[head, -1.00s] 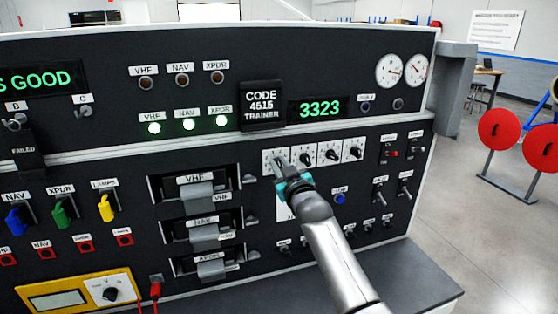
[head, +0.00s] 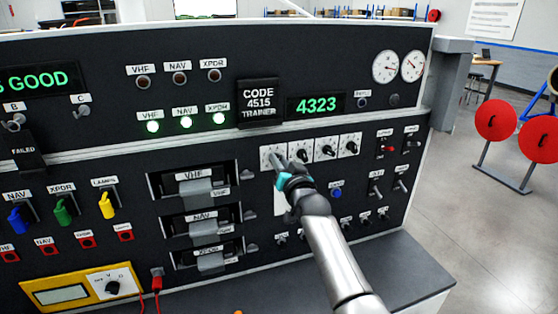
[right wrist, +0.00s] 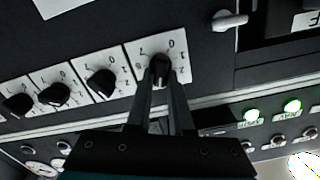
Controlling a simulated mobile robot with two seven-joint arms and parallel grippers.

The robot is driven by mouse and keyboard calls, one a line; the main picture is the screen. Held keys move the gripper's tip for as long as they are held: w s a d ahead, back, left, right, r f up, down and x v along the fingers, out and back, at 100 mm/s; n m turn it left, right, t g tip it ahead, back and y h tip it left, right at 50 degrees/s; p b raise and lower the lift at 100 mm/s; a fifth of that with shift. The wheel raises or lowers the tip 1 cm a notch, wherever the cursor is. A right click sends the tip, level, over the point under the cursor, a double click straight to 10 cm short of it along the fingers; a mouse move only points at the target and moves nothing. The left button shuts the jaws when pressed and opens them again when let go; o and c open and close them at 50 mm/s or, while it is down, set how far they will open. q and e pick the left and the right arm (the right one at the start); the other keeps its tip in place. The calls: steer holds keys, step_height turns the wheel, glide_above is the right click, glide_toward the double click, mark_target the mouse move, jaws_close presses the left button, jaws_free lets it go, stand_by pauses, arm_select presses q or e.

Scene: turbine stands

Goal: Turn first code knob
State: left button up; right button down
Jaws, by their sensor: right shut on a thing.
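The first code knob is the leftmost of the code knobs on white plates in the head view; its plate (head: 266,153) shows there, with the knob mostly hidden by my gripper. In the right wrist view the black first code knob (right wrist: 160,68) sits between my fingertips. My right gripper (head: 278,162) is shut on this knob, with its fingers on either side. The green code display (head: 318,104) reads 4323. The placard (head: 259,103) beside it reads CODE 4515 TRAINER. My left gripper is not in view.
The other code knobs (head: 327,149) stand close to the right of the first. Toggle switches (head: 384,150) lie farther right, and latch handles VHF, NAV and XPDR (head: 196,188) lie to the left. A grey ledge (head: 400,270) runs below the panel.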

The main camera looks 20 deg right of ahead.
stand_by(0.4)
steer(key=c, duration=0.8)
jaws_free()
steer(key=shift+s, duration=0.1)
steer(key=s, duration=1.5)
steer(key=shift+d, duration=0.25)
